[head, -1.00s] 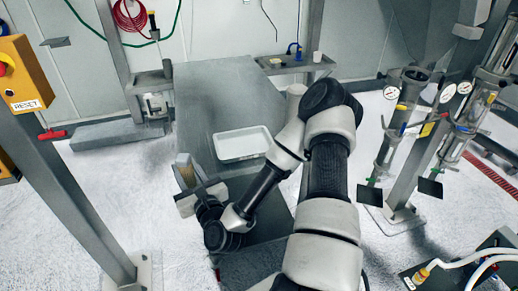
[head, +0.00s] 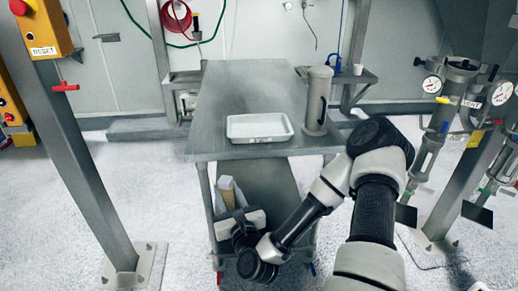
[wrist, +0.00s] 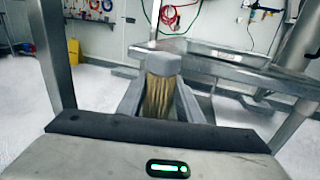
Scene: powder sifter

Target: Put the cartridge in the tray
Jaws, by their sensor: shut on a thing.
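The cartridge (wrist: 160,92), with brown pleated sides and a grey end cap, is held between the two fingers of my gripper (wrist: 159,108). In the head view the cartridge (head: 227,187) shows as a small pale piece between the fingers of my gripper (head: 228,198). The gripper is shut on it, in front of the table's near edge and apart from the tray. The tray (head: 233,136) is white, shallow and looks empty, near the table's front edge. In the wrist view the tray (wrist: 229,53) shows edge-on, beyond and right of the cartridge.
The grey metal table (head: 215,90) has a lower shelf (head: 275,185). A post (head: 80,170) with a yellow reset box (head: 40,28) is at left. Sifter columns with gauges (head: 440,125) stand at right.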

